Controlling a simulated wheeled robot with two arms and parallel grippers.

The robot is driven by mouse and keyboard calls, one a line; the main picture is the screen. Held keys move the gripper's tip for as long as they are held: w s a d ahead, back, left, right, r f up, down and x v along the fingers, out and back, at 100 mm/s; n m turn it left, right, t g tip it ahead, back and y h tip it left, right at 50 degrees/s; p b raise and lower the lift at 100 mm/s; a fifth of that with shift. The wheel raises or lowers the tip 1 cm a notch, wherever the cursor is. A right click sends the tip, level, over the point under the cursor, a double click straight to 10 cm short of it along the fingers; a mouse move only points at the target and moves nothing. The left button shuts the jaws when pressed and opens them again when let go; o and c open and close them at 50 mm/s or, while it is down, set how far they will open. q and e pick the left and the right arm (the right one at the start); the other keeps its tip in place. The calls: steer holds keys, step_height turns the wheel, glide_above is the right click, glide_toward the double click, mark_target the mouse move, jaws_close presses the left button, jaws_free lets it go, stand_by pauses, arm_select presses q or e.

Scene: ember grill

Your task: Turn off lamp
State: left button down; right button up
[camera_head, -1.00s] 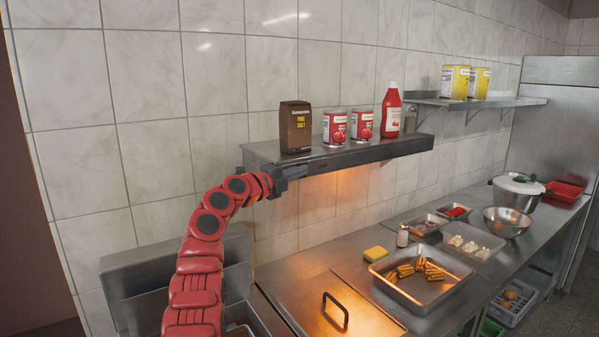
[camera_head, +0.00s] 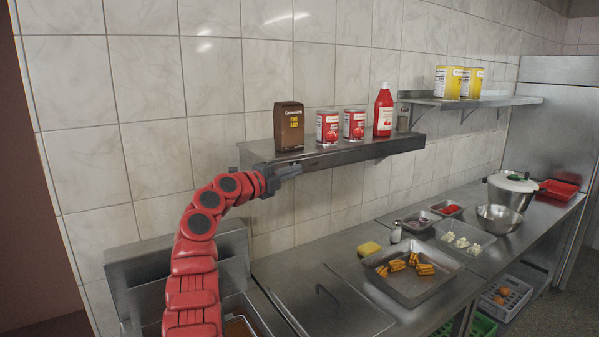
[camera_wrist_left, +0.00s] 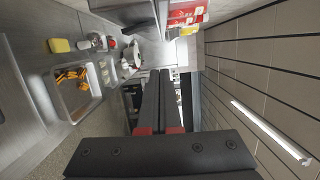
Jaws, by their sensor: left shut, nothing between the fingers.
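The lamp sits under the front of the near steel shelf (camera_head: 350,154); its own body and switch cannot be made out, and no warm glow shows below the shelf. My left gripper (camera_head: 291,171) is shut and empty at the left part of the shelf's front edge. Whether it touches the edge cannot be told. In the left wrist view its two fingers (camera_wrist_left: 158,88) lie close together with nothing between them. My right gripper is in neither view.
On the shelf stand a brown box (camera_head: 289,127), two red cans (camera_head: 327,127) and a red bottle (camera_head: 383,112). Below, the counter holds a lidded steel surface (camera_head: 325,300), a yellow sponge (camera_head: 369,248) and a tray of food (camera_head: 412,290). A second shelf (camera_head: 470,101) is further right.

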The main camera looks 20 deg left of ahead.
arm_select(q)
steer(key=b+v, duration=0.2)
steer(key=v, duration=0.5)
steer(key=shift+s+a, duration=0.2)
steer(key=shift+a, duration=0.15)
steer(key=shift+s+r, duration=0.1)
